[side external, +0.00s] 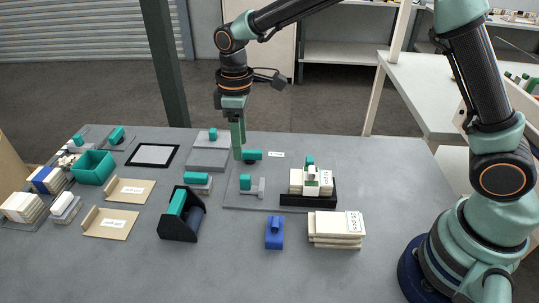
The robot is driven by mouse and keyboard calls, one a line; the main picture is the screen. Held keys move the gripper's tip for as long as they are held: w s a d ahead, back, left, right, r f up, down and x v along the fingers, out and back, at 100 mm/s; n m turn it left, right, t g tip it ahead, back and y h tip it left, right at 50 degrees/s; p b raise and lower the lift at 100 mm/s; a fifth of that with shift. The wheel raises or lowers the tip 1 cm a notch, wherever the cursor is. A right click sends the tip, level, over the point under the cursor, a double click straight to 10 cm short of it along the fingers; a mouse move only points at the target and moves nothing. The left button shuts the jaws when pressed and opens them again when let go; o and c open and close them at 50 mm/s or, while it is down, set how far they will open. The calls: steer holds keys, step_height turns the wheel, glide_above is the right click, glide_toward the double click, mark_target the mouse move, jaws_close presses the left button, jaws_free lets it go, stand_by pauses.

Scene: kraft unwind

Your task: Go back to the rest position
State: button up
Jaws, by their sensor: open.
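My gripper (238,155) points straight down from the arm, over the back middle of the grey table (290,280). Its green fingers overlap each other from this angle, and I see nothing held between them. The fingertips are just left of a small teal piece (252,155). I cannot tell whether they touch it or how high they are above the table. No marker for a rest position shows.
A black tray (308,201) with pale blocks, a stack of cream boards (337,240) and a blue block (274,233) stand at right. A black holder (181,224), tan trays (110,222) and a teal bin (93,167) are at left. The front middle is clear.

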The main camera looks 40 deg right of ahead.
steer(key=shift+r, duration=0.7)
steer(key=s+d+r+m+t, duration=0.3)
steer(key=s+d+r+m, duration=0.1)
steer(key=s+d+r, duration=0.4)
steer(key=s+d+r+m+t, duration=0.2)
steer(key=s+d+m, duration=0.3)
steer(key=s+d, duration=0.2)
steer(key=shift+s+t, duration=0.3)
steer(key=shift+s, duration=0.15)
